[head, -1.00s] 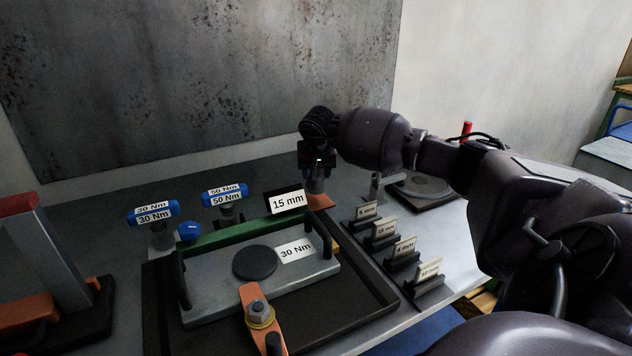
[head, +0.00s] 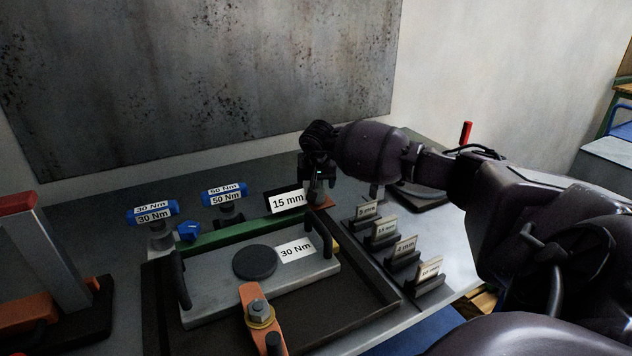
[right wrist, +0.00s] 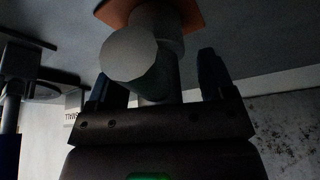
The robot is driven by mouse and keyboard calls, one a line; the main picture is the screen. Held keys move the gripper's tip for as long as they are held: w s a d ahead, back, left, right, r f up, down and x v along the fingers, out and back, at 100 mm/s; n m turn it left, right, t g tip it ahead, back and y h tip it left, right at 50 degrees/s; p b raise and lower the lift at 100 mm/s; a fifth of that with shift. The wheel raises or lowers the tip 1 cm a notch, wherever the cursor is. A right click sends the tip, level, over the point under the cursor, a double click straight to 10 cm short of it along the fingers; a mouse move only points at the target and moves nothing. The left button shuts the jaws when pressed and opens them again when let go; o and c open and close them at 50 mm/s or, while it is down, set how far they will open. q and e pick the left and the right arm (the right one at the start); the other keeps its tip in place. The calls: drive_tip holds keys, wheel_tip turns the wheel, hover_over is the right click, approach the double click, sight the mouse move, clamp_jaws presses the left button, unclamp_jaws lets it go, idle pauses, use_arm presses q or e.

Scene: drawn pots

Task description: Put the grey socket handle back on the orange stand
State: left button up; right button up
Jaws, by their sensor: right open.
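The grey socket handle (right wrist: 130,55) shows large in the right wrist view, its round end towards the camera. It stands at the orange stand (right wrist: 195,14), whose plate shows behind it; whether it is fully seated I cannot tell. In the head view the orange stand (head: 326,203) is partly hidden behind the 15 mm label, and the handle is mostly hidden by my gripper. My right gripper (right wrist: 158,78) is open, with one finger on each side of the handle. In the head view my right gripper (head: 318,185) points down over the stand. My left gripper is not in view.
A 15 mm label (head: 287,201) stands just left of the stand. Several small labelled holders (head: 384,235) stand to the right. A dark tray (head: 370,310) with a grey 30 Nm block (head: 215,285) lies in front. Blue-handled 30 Nm (head: 153,212) and 50 Nm (head: 224,191) tools stand left.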

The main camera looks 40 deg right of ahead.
drive_tip(key=shift+r, duration=0.25)
drive_tip(key=v, duration=1.1)
drive_tip(key=shift+s+a+r+p, duration=0.1)
drive_tip(key=shift+r+p, duration=0.25)
drive_tip(key=shift+p, duration=0.05)
